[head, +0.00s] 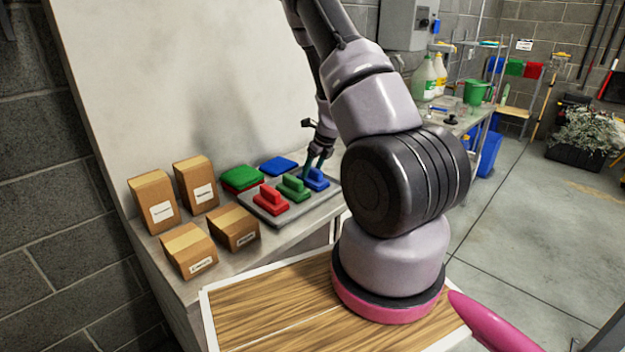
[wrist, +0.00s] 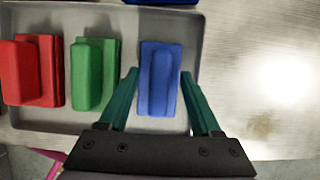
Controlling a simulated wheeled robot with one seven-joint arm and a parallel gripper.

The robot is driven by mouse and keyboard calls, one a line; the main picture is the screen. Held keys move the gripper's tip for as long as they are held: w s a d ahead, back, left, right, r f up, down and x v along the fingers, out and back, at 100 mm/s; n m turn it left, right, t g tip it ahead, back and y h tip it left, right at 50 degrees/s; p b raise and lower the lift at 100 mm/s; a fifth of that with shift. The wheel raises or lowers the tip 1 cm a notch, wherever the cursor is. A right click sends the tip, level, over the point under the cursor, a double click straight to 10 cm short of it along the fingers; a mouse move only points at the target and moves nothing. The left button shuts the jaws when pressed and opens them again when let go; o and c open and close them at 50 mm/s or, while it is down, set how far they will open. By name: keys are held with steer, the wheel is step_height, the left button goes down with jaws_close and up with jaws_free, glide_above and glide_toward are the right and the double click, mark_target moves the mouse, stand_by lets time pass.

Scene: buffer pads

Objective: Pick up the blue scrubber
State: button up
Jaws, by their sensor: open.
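The blue scrubber (wrist: 160,78) lies at the right end of a grey tray (wrist: 216,40), with its raised handle facing up. In the head view the blue scrubber (head: 317,181) is partly hidden by my gripper. My gripper (wrist: 160,75) is open, with its teal fingers on the left and right sides of the scrubber's near half. I cannot tell whether the fingers touch it. In the head view my gripper (head: 314,162) is over the scrubber.
A green scrubber (wrist: 93,75) and a red scrubber (wrist: 32,72) lie to the left in the same tray. Green and blue pads (head: 278,166) lie behind the tray. Several cardboard boxes (head: 196,183) stand to the left. The counter right of the tray is clear.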

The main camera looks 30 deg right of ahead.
mark_target(313, 168)
jaws_close()
steer(key=shift+r, duration=0.15)
step_height(313, 168, up, 9)
steer(key=shift+r, duration=0.4)
stand_by(0.4)
